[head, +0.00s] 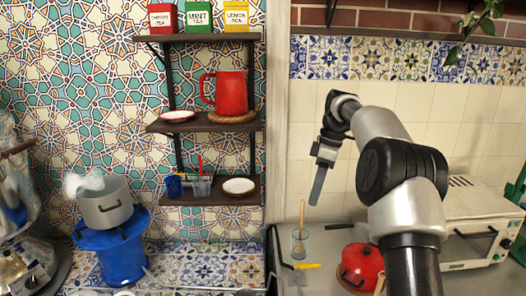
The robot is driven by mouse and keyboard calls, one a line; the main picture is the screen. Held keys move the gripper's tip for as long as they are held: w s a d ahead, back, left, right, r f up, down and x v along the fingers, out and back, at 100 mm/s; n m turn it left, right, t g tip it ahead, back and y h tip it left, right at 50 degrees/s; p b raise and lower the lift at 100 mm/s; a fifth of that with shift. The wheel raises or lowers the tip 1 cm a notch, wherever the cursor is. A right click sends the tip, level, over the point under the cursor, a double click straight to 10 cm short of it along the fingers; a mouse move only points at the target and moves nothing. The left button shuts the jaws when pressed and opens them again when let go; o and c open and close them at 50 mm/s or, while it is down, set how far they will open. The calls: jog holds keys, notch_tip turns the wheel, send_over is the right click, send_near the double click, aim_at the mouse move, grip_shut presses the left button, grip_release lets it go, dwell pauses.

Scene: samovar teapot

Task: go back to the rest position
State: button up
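My arm rises from the lower right and bends over at the top. My gripper (318,188) hangs from its end, pointing down in front of the cream wall tiles, right of the shelf unit. I see its fingers nearly edge-on as one narrow grey shape, so I cannot tell whether they are open or shut. No separate object is clearly visible at the fingers. The gripper appears clear of the shelves and above the counter.
A shelf unit (192,122) holds tea tins, a red pitcher (231,93), plates and cups. A pot (106,203) stands on a blue stove (112,252) at left. A glass (299,243), a red pot (361,262) and a white toaster oven (478,215) stand on the right counter.

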jog(key=s+a+r+m+t+h, duration=0.1)
jog(key=s+a+r+m+t, duration=0.1)
jog(key=s+r+m, duration=0.5)
jog(key=s+a+r+t+h, duration=0.15)
jog(key=s+r, duration=0.35)
jog(key=s, duration=0.7)
jog(key=s+f+m+t, duration=0.1)
jog(key=s+f+m, duration=0.2)
jog(key=s, duration=0.6)
jog(key=s+f+m+t+p, duration=0.1)
jog(key=s+f+m+t, duration=0.1)
jog(key=s, duration=0.6)
jog(key=shift+s+d+f+m, duration=0.15)
jog(key=shift+s+f+m, duration=0.2)
jog(key=shift+f+m, duration=0.6)
